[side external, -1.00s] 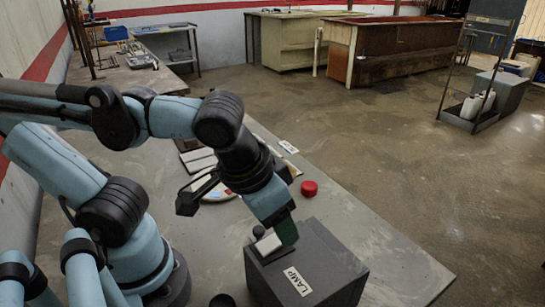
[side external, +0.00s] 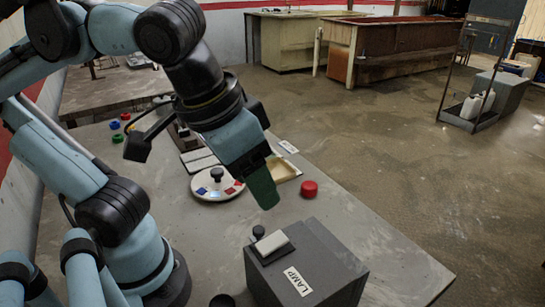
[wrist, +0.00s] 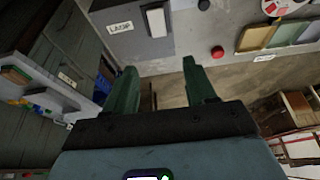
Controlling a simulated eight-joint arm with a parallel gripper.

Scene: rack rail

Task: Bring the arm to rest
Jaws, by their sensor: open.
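My gripper (side external: 265,190) has green fingers and hangs in the air above the table, behind and above the grey LAMP box (side external: 325,262). In the wrist view my gripper (wrist: 160,72) shows its two fingers apart with nothing between them.
A red round piece (side external: 309,189) stands on the grey table (side external: 385,260). A white disc (side external: 208,193) with coloured patches and a black knob lies left of my gripper, near a tan tray (side external: 284,171). Several small coloured pieces (side external: 117,127) lie farther back. The table's right side is clear.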

